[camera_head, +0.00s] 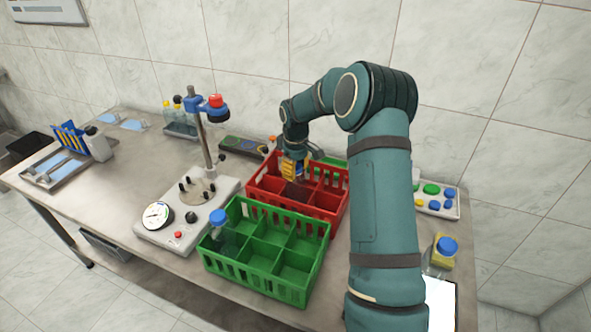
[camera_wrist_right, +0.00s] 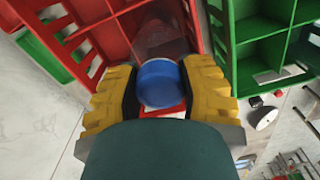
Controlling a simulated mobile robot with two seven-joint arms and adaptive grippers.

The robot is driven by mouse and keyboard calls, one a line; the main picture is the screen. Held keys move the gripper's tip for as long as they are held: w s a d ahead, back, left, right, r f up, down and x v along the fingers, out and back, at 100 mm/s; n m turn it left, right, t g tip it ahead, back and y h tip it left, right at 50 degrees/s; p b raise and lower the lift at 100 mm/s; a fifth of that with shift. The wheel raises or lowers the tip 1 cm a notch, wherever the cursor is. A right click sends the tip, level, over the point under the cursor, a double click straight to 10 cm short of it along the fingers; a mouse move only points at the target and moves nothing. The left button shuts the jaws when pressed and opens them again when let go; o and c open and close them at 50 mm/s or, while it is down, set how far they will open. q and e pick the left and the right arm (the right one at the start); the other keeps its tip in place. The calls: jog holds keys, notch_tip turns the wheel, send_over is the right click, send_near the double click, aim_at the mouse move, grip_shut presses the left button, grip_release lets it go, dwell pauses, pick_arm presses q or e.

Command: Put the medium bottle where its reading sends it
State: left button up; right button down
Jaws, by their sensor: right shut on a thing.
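My right gripper (camera_head: 293,169) is over the back left part of the red crate (camera_head: 327,200). In the right wrist view its yellow fingers (camera_wrist_right: 160,92) are shut on a blue-capped bottle (camera_wrist_right: 160,82). The bottle's clear body shows faintly beyond the cap, against the red crate (camera_wrist_right: 98,38); whether its base touches the crate floor I cannot tell. The green crate (camera_head: 255,281) stands in front of the red one, with another blue-capped bottle (camera_head: 218,218) in its left compartment. The tester with a round dial (camera_head: 157,215) is left of the crates. My left gripper is out of view.
A bottle with yellow contents and a blue cap (camera_head: 445,248) stands at the right. A tray of coloured caps (camera_head: 437,199) is behind it. A stand with a blue clamp (camera_head: 206,108) rises from the tester. The table's left middle is clear.

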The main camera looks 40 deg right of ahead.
jog(key=c, duration=0.5)
grip_release()
jog(key=shift+c, duration=0.2)
notch_tip(320, 180, up, 12)
jog(key=p, duration=0.1)
jog(key=shift+a, duration=0.1)
